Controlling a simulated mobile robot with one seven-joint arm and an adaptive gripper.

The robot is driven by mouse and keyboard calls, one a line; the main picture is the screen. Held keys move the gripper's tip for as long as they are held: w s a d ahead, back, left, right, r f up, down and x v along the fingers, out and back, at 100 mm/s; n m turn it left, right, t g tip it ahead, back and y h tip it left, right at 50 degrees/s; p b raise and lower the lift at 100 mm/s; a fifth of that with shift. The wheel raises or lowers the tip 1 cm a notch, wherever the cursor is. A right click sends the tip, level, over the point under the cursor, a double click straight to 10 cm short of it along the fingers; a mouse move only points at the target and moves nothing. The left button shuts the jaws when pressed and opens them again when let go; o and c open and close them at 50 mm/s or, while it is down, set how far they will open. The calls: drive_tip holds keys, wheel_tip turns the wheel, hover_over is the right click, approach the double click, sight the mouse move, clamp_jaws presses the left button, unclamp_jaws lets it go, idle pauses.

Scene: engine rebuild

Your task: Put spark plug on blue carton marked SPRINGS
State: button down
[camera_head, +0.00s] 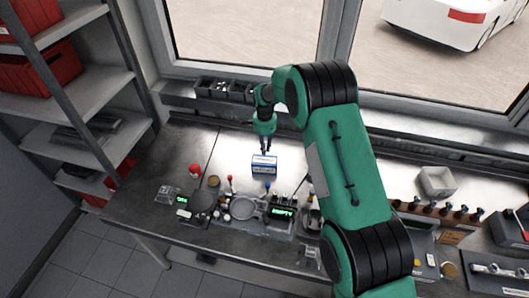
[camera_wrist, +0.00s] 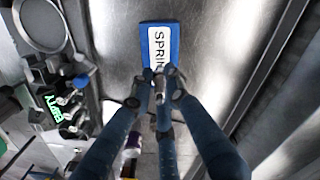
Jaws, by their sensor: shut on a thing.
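The blue carton (camera_head: 264,166) stands on the metal bench in the head view, below my gripper. In the wrist view its white label on the blue carton (camera_wrist: 149,42) reads "SPRIN", with the rest hidden behind my fingers. My gripper (camera_head: 265,151) is just above the carton's far side in the head view. In the wrist view my gripper (camera_wrist: 158,90) is shut on a small metallic piece, the spark plug (camera_wrist: 159,86), mostly hidden by the fingers. The fingertips overlap the carton's end in that view; whether the plug touches the carton cannot be told.
A round pan (camera_head: 243,208), a unit with a green "EMPTY" display (camera_head: 282,212) and several small tools line the bench's front edge. Dark bins (camera_head: 222,89) stand on the window sill. A white open box (camera_head: 437,182) lies to the right. Bare bench lies left of the carton.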

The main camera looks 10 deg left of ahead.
drive_tip(key=shift+f+p, duration=0.35)
drive_tip(key=shift+f, duration=1.25)
drive_tip(key=shift+f, duration=0.2)
drive_tip(key=c, duration=1.7)
unclamp_jaws()
drive_tip(key=shift+o, duration=0.2)
drive_tip(key=shift+r, duration=0.15)
wheel_tip(320, 180, up, 12)
drive_tip(key=shift+r+b, duration=0.1)
drive_tip(key=shift+b, duration=0.9)
